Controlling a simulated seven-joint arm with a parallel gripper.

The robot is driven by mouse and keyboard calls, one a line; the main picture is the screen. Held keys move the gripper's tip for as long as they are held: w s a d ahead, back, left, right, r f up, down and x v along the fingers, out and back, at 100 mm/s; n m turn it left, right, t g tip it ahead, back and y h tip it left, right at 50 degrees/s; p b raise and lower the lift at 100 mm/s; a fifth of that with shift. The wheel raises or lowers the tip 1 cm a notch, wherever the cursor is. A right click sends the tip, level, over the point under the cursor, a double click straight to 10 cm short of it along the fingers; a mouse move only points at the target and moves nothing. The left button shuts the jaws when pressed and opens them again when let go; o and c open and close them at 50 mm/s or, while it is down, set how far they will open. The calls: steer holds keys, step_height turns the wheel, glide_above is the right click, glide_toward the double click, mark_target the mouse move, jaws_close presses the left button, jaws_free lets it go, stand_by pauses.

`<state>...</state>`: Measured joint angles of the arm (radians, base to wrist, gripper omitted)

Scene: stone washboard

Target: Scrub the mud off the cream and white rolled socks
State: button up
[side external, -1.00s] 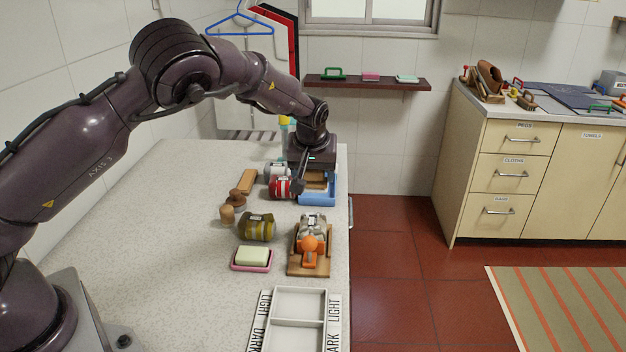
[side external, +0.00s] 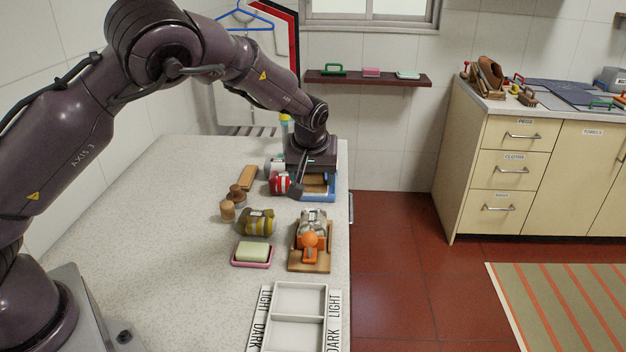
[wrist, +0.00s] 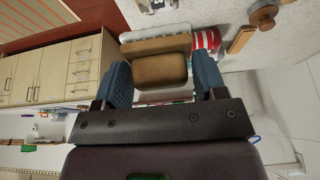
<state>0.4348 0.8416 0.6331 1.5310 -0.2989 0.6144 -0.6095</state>
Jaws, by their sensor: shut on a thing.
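The cream and white rolled socks (side external: 313,220) lie with brownish marks on a small wooden board (side external: 309,266), behind an orange knobbed piece (side external: 310,241). My gripper (side external: 317,183) is low over the blue tray (side external: 319,199) at the table's right edge, beyond the socks. It is shut on a brown block (wrist: 160,70), which shows between the two blue-grey fingers in the wrist view. The block's underside is hidden, so I cannot tell whether it touches the tray.
A red-and-white roll (side external: 280,183) sits close left of my gripper, a white roll (side external: 274,165) behind it. An olive striped roll (side external: 257,222), soap in a pink dish (side external: 252,254) and a divided LIGHT/DARK tray (side external: 298,300) stand nearer. The left tabletop is clear.

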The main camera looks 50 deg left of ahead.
steer(key=shift+s+d+f, duration=0.1)
steer(key=shift+s+d, duration=0.25)
steer(key=shift+s, duration=0.05)
steer(key=shift+f, duration=3.8)
steer(key=shift+w+a+f, duration=0.1)
steer(key=shift+w+a, duration=0.45)
steer(key=shift+w, duration=0.05)
steer(key=shift+c, duration=0.4)
steer(key=shift+w+a, duration=1.1)
steer(key=shift+a, duration=0.1)
steer(key=shift+s+d, duration=1.85)
steer(key=shift+d, duration=0.05)
steer(key=shift+w+a, duration=1.85)
step_height(320, 180, up, 8)
